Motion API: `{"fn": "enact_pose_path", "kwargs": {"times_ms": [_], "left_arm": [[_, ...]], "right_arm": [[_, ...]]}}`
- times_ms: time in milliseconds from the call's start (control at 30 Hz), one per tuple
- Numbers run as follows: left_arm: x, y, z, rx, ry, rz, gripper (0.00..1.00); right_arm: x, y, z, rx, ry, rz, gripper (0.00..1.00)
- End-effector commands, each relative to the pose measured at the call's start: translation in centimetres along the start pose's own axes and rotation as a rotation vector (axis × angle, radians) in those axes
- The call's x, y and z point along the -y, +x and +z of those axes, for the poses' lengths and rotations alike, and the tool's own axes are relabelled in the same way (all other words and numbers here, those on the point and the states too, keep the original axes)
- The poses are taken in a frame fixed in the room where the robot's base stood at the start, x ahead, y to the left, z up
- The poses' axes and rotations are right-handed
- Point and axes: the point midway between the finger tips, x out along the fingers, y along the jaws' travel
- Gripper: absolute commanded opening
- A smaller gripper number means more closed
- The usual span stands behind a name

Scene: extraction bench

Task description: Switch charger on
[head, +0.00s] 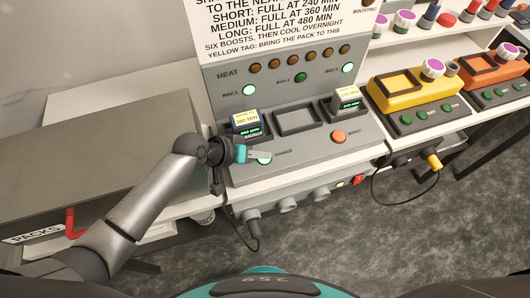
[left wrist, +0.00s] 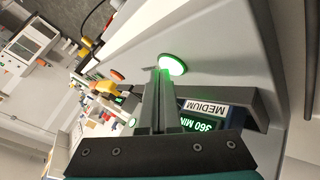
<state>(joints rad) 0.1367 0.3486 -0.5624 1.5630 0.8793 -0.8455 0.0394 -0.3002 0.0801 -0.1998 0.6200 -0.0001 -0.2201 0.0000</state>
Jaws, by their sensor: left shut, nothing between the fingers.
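The grey charger (head: 330,155) stands on the white bench with a round charge button (head: 264,158) on its sloped front, glowing green. The lit button also shows in the left wrist view (left wrist: 173,63). My left gripper (head: 250,154) is shut and empty, its fingertips at the button; the left wrist view shows the tips (left wrist: 162,76) at its near edge, and I cannot tell whether they touch. A medium pack (head: 246,121) marked 360 MIN sits in the left bay, another pack (head: 346,98) in the right bay. The middle bay (head: 297,120) is empty. My right gripper is out of view.
An orange boost button (head: 338,137) is on the charger's right front. Left and right bay lamps glow green; the middle one is dim. A yellow device (head: 410,90) and an orange device (head: 490,72) stand to the right. A grey packs box (head: 90,150) is at left. A black cable hangs below.

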Motion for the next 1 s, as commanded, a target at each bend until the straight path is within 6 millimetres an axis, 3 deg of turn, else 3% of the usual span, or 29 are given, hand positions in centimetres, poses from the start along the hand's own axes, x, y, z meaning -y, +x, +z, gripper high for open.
{"fn": "enact_pose_path", "kwargs": {"times_ms": [533, 1000], "left_arm": [[-0.1, -1.1, -0.5, 0.001, -0.003, -0.009, 0.00], [-2.3, -4.3, -2.8, 0.001, -0.003, -0.010, 0.00]], "right_arm": [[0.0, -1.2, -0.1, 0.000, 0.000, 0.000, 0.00], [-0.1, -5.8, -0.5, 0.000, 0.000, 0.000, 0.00]]}}
